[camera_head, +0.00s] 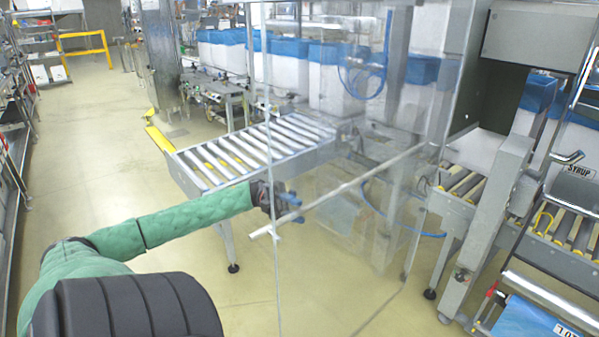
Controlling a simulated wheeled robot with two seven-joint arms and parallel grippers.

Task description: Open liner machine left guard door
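The left guard door (345,228) is a clear panel with thin metal edges and a pale crossbar (345,188). It stands out at an angle from the liner machine (490,190), into the aisle. My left arm, in a green sleeve, reaches in from the left. My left gripper (292,205) is dark with blue fingers that look apart. It is at the door's near vertical edge, just above the crossbar's free end. I cannot tell whether it touches the door. My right gripper is out of view.
A roller conveyor (255,150) stands behind my gripper. White boxes with blue liners (325,75) stand behind the clear panel. More rollers (570,230) are at the right. A yellow floor guard (158,139) is at the left. The aisle floor (120,165) is clear.

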